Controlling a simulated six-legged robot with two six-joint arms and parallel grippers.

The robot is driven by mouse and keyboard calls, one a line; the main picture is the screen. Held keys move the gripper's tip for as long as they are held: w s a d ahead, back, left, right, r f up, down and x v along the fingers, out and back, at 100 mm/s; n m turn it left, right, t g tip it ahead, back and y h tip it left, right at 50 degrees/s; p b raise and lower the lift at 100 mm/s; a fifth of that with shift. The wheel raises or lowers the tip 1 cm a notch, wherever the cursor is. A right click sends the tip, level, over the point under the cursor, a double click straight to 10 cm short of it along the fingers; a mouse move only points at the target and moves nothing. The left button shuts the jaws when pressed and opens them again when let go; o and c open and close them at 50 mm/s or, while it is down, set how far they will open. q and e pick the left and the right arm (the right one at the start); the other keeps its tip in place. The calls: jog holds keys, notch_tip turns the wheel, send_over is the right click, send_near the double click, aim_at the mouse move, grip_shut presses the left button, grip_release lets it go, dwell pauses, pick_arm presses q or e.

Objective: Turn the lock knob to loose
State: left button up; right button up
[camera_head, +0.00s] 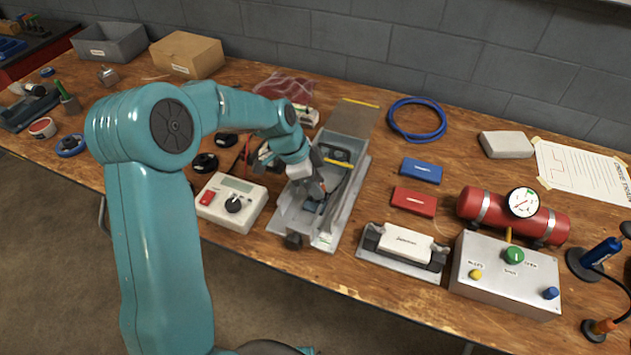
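A grey metal fixture (352,122) with a sloped plate and side rails stands mid-bench. A dark knob (293,241) sits at its front left corner; I cannot tell whether this is the lock knob or how it is set. My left gripper (316,193) points down into the fixture, over a small dark blue part (313,205) on its bed. The gripper and wrist hide some of the fixture there. I cannot tell whether the fingers are open, or whether they touch that part. My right gripper is not in view.
A white-and-black device (404,244), a grey control box (505,272) and a red cylinder (475,207) stand right. Red (414,201) and blue (421,170) blocks lie between. A blue cable coil (417,119) lies behind.

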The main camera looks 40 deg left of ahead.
pick_arm(q)
jog(key=c, duration=0.5)
jog(key=shift+o, duration=0.2)
